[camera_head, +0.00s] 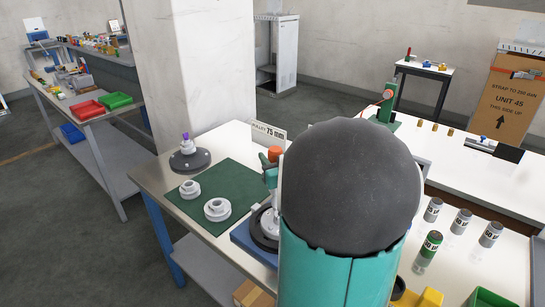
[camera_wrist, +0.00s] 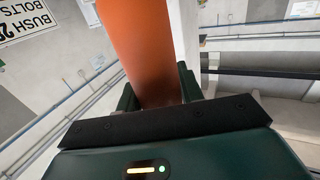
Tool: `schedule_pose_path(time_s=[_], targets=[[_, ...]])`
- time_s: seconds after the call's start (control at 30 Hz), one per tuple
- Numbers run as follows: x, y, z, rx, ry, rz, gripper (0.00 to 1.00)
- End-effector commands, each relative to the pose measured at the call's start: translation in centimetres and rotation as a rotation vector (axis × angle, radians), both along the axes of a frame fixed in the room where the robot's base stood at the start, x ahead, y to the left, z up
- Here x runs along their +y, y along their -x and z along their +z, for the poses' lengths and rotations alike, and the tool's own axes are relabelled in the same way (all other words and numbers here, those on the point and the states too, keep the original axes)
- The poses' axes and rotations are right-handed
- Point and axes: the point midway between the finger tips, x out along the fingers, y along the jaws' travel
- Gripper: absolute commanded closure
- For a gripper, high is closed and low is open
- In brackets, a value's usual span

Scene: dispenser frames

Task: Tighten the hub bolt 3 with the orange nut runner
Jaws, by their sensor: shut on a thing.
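The orange nut runner (camera_wrist: 147,45) fills the upper middle of the wrist view, between the two dark green fingers of my gripper (camera_wrist: 158,95), which is shut on it. In the head view the runner's orange end (camera_head: 274,154) shows above my gripper (camera_head: 270,177). Just below stands a pale hub (camera_head: 263,218) on a dark round base over a blue plate (camera_head: 246,238). My arm hides its right side. Hub bolt 3 cannot be picked out, and I cannot tell whether the runner touches the hub.
A green mat (camera_head: 212,180) with two pale flanged parts (camera_head: 218,209) lies left of the hub. A dark round stand (camera_head: 190,160) with a purple-topped peg is behind them. Several labelled cans (camera_head: 461,222) stand at right. A pillar (camera_head: 195,75) rises behind the table.

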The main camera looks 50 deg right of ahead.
Motion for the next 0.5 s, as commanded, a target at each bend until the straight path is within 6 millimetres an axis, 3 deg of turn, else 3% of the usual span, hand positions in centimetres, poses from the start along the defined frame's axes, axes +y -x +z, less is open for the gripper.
schedule_pose_path(time_s=[0.5], targets=[[-0.01, -0.03, -0.57, -0.003, 0.001, 0.001, 0.9]])
